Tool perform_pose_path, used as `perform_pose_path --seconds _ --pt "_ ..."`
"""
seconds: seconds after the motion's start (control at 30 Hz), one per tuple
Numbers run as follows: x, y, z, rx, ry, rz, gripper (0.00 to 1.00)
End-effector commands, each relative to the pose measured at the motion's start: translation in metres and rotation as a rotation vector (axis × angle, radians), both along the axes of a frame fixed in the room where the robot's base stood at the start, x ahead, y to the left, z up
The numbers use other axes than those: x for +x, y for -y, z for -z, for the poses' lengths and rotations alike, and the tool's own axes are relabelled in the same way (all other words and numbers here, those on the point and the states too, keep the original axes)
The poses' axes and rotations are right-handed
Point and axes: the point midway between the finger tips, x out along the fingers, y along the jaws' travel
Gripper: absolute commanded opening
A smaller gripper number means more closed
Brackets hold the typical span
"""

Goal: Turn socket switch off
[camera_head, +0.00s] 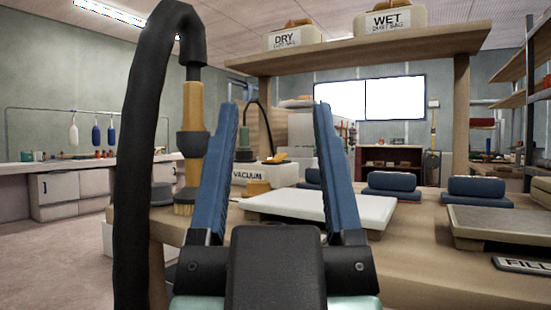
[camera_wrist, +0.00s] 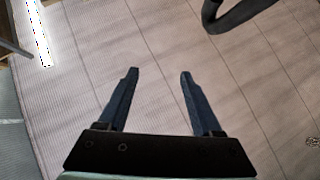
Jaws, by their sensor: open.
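No socket or switch can be made out in either view. My gripper (camera_head: 275,105) is in the middle foreground of the head view, pointing up, with its two blue fingers wide apart and nothing between them. The wrist view also shows my gripper (camera_wrist: 158,72) open and empty, against the tiled ceiling (camera_wrist: 160,40). Behind the fingers in the head view is a white unit marked VACUUM (camera_head: 253,176), partly hidden by the left finger.
A black hose (camera_head: 135,150) with a brush nozzle (camera_head: 190,140) stands close on the left. A wooden bench (camera_head: 420,240) holds a white board (camera_head: 320,205), blue pads (camera_head: 390,185) and a grey-topped board (camera_head: 500,224). A shelf (camera_head: 370,50) with two bag boxes spans above. Floor shows at left.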

Motion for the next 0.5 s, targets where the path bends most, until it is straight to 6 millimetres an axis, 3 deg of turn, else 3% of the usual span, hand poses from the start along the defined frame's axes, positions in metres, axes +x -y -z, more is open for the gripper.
perform_pose_path --seconds 0.33,0.5 --pt "0.0001 0.0 0.0001 0.0 0.0 0.0 0.67" --pt "0.0001 0.0 -0.0055 0.0 0.0 0.0 0.38"
